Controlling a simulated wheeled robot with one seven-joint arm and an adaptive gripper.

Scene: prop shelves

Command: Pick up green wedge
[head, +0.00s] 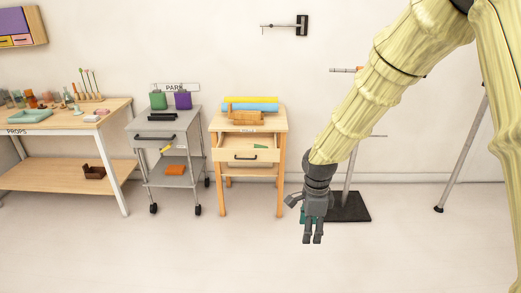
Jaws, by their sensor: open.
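A small green piece (260,146) lies in the pulled-out drawer (236,156) of the wooden stand; it may be the green wedge, but it is too small to make out its shape. My gripper (312,240) points down, open, in front of the black base plate and to the right of and lower in the picture than the drawer. A teal patch (303,214) shows partly hidden behind my gripper; I cannot tell what it is. I see nothing held between the fingers.
Blue and yellow rolls (251,108) lie on the wooden stand (280,127). A grey cart (186,120) holds green (158,100) and purple (183,100) containers. A props table (115,108) is at left. A black base plate (352,207) carries a pole. The front floor is clear.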

